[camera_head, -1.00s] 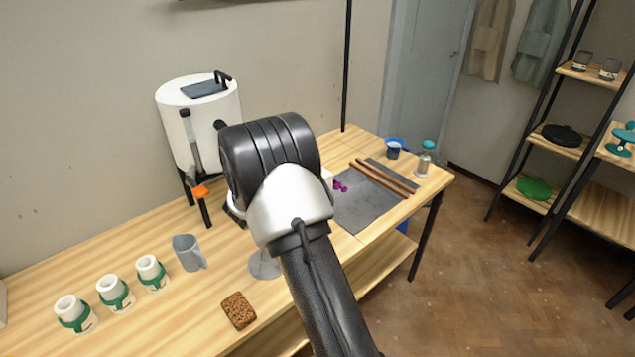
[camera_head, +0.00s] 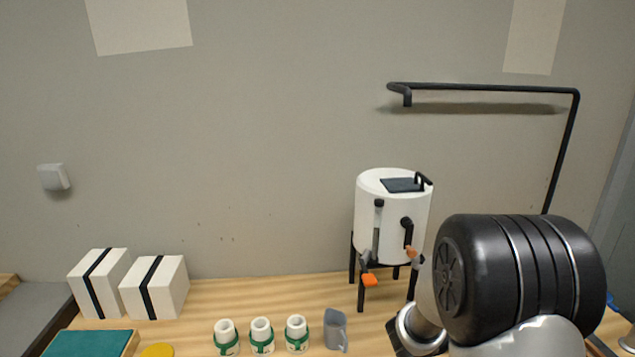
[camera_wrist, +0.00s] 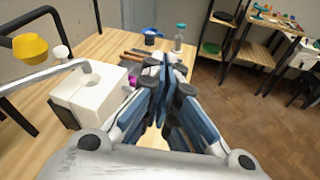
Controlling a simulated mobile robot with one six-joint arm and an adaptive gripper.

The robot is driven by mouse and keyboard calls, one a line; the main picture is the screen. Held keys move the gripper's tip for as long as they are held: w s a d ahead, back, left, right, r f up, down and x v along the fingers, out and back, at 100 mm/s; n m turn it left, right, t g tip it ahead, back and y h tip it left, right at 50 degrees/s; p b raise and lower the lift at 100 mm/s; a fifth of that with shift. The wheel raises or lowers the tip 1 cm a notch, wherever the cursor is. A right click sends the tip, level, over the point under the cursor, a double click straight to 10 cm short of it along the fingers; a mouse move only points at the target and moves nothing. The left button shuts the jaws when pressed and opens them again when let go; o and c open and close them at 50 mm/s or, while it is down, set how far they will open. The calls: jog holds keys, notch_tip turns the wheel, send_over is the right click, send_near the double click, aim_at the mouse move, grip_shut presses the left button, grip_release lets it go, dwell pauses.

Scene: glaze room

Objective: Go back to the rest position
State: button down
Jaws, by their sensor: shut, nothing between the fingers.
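My gripper (camera_wrist: 172,80) is in the wrist view, its fingers together with nothing between them. It is above the wooden table (camera_wrist: 105,48), apart from the things on it. A white block with a round hole (camera_wrist: 92,90) stands left of the fingers, with a small purple item (camera_wrist: 133,80) between. In the head view my arm fills the lower right and hides the table behind it; the fingers do not show there.
A white tank on black legs (camera_head: 393,220) stands beside my arm. A grey jug (camera_head: 335,330) and white cups with green bands (camera_head: 262,335) stand left of it. White boxes (camera_head: 155,288) are farther left. A spray bottle (camera_wrist: 179,38) and blue-rimmed cup (camera_wrist: 150,36) stand at the table's far end.

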jog(key=s+a+r+m+g+y, duration=0.2)
jog(key=s+a+r+m+y, duration=0.15)
jog(key=s+m, duration=0.4)
jog(key=s+a+r+m+g+y, duration=0.2)
jog(key=s+a+m, duration=0.3)
jog(key=s, duration=0.5)
jog(key=s+a+m+t+y, duration=0.2)
jog(key=s+a+m+y, duration=0.1)
jog(key=a, duration=0.7)
jog(key=s+a+r+m+t+y, duration=0.1)
jog(key=s+a+m+y, duration=0.3)
jog(key=a, duration=0.5)
jog(key=shift+s+a+t+y, duration=0.2)
jog(key=shift+a+t+y, duration=0.25)
jog(key=shift+y, duration=0.8)
